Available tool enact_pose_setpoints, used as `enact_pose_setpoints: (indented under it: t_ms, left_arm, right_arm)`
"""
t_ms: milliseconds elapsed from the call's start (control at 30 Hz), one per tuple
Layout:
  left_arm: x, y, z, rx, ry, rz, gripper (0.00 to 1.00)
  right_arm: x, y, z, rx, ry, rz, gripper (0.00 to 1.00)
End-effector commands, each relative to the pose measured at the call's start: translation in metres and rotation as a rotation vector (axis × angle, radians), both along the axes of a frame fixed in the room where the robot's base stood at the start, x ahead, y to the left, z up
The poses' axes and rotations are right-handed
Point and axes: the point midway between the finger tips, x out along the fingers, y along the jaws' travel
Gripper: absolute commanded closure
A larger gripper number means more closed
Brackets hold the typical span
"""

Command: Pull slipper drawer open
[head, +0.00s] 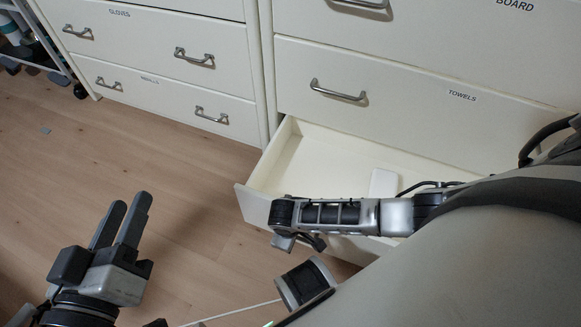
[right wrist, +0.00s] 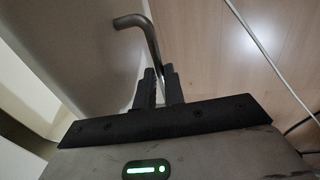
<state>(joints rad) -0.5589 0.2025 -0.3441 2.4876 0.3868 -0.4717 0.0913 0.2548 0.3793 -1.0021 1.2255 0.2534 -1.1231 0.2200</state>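A white drawer (head: 254,206) under the towels drawer stands pulled out from its cabinet. My right arm crosses over its front, and no label shows on it. In the right wrist view, a metal bar handle (right wrist: 142,25) on a pale front runs down between the fingers of my right gripper (right wrist: 161,72), which looks shut on it. The right gripper's fingers are hidden in the head view. My left gripper (head: 130,201) is empty above the floor at lower left, its fingers slightly apart.
A small white box (head: 383,183) lies inside the open drawer. The towels drawer (head: 400,95) above is shut. A second cabinet (head: 165,65) with shut drawers stands at left, beside a shelf rack (head: 30,50). The wooden floor (head: 130,150) in between is mostly clear.

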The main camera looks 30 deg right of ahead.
Motion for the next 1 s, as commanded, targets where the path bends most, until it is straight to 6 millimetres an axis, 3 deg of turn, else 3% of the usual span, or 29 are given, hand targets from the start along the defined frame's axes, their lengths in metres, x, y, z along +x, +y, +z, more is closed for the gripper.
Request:
enact_pose_setpoints:
  t_ms: [33,100,567,1000]
  left_arm:
    - [0.0,0.0,0.0,0.0,0.0,0.0,0.64]
    - [0.0,0.0,0.0,0.0,0.0,0.0,0.64]
    - [0.0,0.0,0.009,-0.002,-0.003,0.0,0.64]
    - [0.0,0.0,0.069,-0.002,-0.002,-0.001,0.64]
  right_arm:
    - [-0.001,0.0,0.0,-0.002,0.003,-0.001,0.84]
    - [-0.001,0.001,0.0,-0.002,0.004,0.0,0.68]
    - [-0.002,0.002,0.007,0.001,0.005,0.001,0.68]
    - [-0.005,0.007,0.061,0.0,0.006,-0.006,0.68]
